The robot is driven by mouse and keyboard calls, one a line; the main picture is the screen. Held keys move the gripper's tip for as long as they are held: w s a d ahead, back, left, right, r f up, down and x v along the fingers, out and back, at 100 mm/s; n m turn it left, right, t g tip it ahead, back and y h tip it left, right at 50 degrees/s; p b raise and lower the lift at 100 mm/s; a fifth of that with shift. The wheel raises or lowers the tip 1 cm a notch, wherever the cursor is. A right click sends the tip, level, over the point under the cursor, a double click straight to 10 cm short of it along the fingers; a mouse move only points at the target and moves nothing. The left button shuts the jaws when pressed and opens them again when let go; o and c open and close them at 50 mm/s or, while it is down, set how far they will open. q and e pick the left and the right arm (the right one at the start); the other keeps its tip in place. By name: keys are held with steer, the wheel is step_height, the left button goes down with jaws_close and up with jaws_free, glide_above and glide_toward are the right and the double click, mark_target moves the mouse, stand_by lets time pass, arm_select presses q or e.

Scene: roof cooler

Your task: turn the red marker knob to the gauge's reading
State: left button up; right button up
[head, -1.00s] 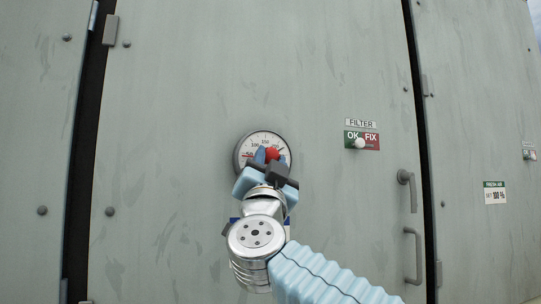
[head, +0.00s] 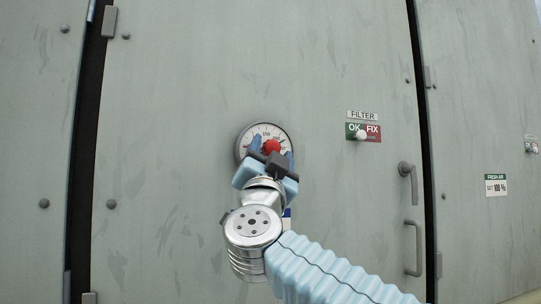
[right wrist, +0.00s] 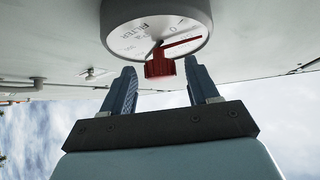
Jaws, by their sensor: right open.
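The round gauge (head: 264,131) has a white dial and grey rim and is fixed to the grey-green panel. The red marker knob (head: 272,146) sticks out at its middle. My right gripper (head: 271,159) is in front of the lower part of the gauge and hides some of the dial. In the right wrist view, the gauge (right wrist: 130,42) and the knob (right wrist: 159,66) show beyond my open fingers (right wrist: 163,88), with the knob between the fingertip lines and apart from both. A red pointer lies on the dial. The reading is too small to tell. My left gripper is not in view.
A FILTER plate (head: 364,132) with a white knob sits to the right of the gauge. Two handles (head: 413,245) stick out near the door's right edge. A fresh air label (head: 495,185) is on the far right panel. The panel left of the gauge is clear.

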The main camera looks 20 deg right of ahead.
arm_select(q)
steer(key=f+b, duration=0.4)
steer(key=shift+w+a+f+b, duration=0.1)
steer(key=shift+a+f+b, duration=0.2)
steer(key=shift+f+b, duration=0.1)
arm_select(e)
steer(key=v, duration=1.3)
steer(key=shift+s+f, duration=0.25)
steer(key=shift+s, duration=0.05)
steer(key=shift+a, duration=0.1)
